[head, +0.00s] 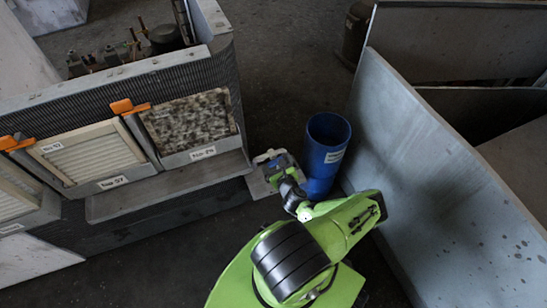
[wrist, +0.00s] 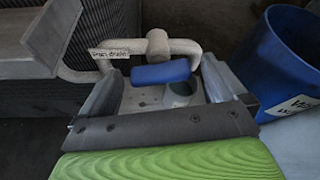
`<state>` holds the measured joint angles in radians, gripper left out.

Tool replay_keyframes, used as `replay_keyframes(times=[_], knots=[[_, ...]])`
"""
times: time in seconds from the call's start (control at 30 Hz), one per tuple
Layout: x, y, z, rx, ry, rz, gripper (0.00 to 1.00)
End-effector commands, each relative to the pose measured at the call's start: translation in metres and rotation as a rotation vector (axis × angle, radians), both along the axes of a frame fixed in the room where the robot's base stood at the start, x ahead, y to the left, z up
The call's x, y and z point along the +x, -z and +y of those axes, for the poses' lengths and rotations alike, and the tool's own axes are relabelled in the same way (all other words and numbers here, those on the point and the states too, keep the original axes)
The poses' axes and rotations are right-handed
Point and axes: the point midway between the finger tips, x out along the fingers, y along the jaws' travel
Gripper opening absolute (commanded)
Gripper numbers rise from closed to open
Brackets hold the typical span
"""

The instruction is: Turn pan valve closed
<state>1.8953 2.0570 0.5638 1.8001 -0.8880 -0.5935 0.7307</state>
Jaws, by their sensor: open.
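The pan valve shows in the wrist view as a grey rounded body (wrist: 158,43) on a pale pipe (wrist: 185,47). Its blue handle (wrist: 160,73) lies roughly left to right in the picture, about along the pipe. A white tag (wrist: 109,53) with small, hard-to-read writing is on the pipe, left of the valve. My gripper (wrist: 162,82) is open, its two fingers spread on either side of the handle; I cannot tell whether either touches it. In the head view my gripper (head: 273,166) is low beside the housing's right end, and it mostly hides the valve.
A blue bin (head: 326,154) stands close right of my gripper and also shows in the wrist view (wrist: 285,60). The housing, with a dirty filter (head: 190,120) and its ledge (head: 150,195), is on the left. A grey panel (head: 430,170) bounds the right.

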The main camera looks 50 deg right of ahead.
Motion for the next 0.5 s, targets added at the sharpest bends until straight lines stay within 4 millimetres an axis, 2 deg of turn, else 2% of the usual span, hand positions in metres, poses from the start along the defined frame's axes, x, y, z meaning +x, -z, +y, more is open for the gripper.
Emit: replay_keyframes(times=[0.23, 0.5], knots=[[0.0, 0.0001, 0.0002, 0.0, 0.0, 0.0, 0.98], [0.0, 0.0001, 0.0003, 0.0, 0.0, 0.0, 0.58]])
